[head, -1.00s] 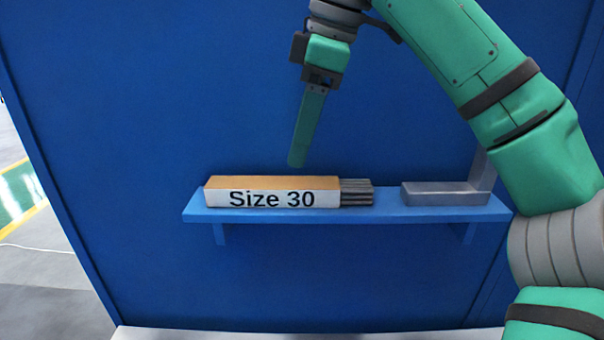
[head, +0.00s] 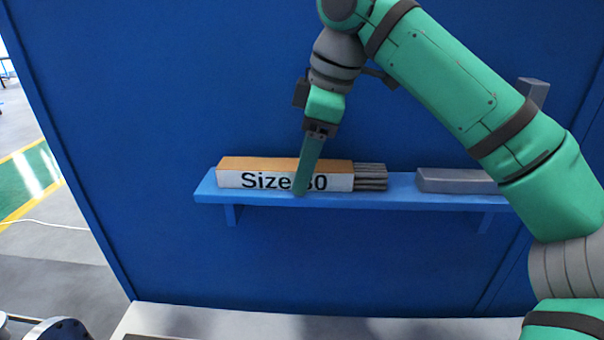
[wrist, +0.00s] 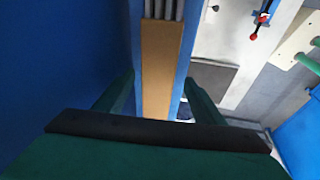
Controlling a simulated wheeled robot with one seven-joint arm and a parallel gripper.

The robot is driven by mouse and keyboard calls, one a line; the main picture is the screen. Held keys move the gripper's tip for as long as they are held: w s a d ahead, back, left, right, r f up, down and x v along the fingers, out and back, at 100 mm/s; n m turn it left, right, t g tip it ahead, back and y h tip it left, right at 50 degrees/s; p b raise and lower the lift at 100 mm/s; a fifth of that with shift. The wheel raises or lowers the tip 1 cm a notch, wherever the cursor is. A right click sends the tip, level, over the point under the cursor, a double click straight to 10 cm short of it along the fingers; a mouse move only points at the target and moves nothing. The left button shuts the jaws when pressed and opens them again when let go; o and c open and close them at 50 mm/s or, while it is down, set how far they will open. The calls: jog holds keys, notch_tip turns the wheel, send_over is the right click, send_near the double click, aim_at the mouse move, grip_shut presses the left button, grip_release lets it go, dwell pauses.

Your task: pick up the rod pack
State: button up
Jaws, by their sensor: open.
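The rod pack (head: 235,178) is a long tan and white box marked "Size 30", with grey rods sticking out of its right end. It lies flat on a blue shelf (head: 420,200). My gripper (head: 300,190) points down at it, and the near finger covers part of the label at the front. In the wrist view, the rod pack (wrist: 160,70) runs between the two open fingers of my gripper (wrist: 160,88), with the rods at the top. The far finger is hidden in the head view. I cannot tell whether either finger touches the box.
A grey L-shaped block (head: 455,181) sits on the shelf to the right, partly behind my arm. A blue wall panel (head: 130,130) stands close behind the shelf. A pale surface (head: 220,322) lies below the shelf.

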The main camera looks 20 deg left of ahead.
jog(key=shift+a+f, duration=0.15)
jog(key=shift+f, duration=0.3)
jog(key=shift+w, duration=0.1)
grip_shut()
jog(key=shift+r, duration=0.1)
